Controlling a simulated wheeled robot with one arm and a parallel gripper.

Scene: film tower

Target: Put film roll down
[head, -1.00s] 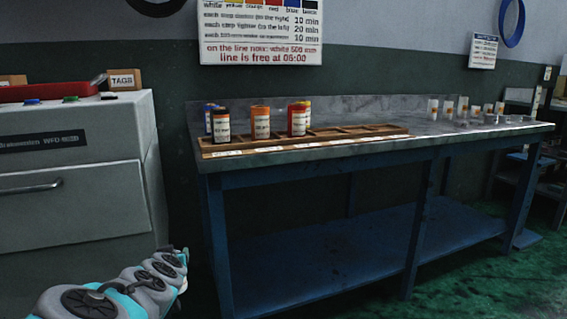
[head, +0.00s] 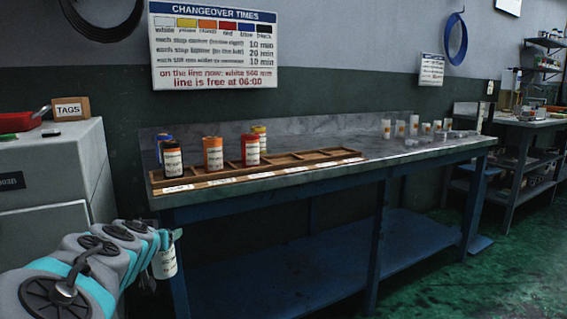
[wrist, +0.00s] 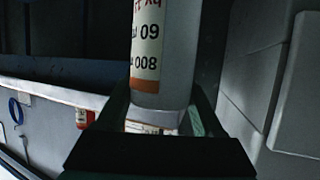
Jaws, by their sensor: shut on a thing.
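My gripper (head: 170,240) is shut on a white film roll (head: 165,263) with a printed label, low in front of the bench's left end. In the wrist view the roll (wrist: 162,45) stands up from between the jaws (wrist: 165,122); its label shows "09" and "008". On the bench (head: 400,160), a wooden rack (head: 330,155) holds a black roll (head: 172,160), an orange roll (head: 213,154) and a red roll (head: 250,150) in front. A blue roll (head: 163,142) and a yellow roll (head: 261,138) show partly behind. The rack's right compartments look empty.
A grey cabinet (head: 60,165) stands close on the left, with a tags box (head: 70,108) and red tray (head: 22,121) on top. Several small white-capped containers (head: 400,128) stand at the bench's right. A changeover sign (head: 213,50) hangs above. Green floor is open at right.

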